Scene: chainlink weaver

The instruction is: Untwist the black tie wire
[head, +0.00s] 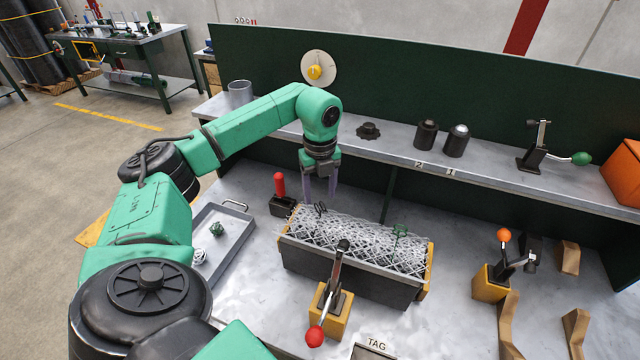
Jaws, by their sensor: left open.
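A roll of silver chainlink mesh (350,238) lies in a dark trough (345,278) on the bench. The black tie wire (320,208) is a small dark twisted loop on top of the mesh near its left end. A green tie wire (400,231) sits on the mesh toward its right end. My left gripper (320,200) points down with its two fingers apart, just above and behind the black tie wire. Nothing shows between the fingers. Whether a fingertip touches the wire or mesh cannot be told. My right gripper is not in view.
A red-handled clamp (280,188) stands close left of the trough. A red-knobbed toggle clamp (330,300) stands in front, and an orange-knobbed one (497,275) at right. A grey tray (240,246) with small pieces lies left. A raised shelf (390,150) runs behind.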

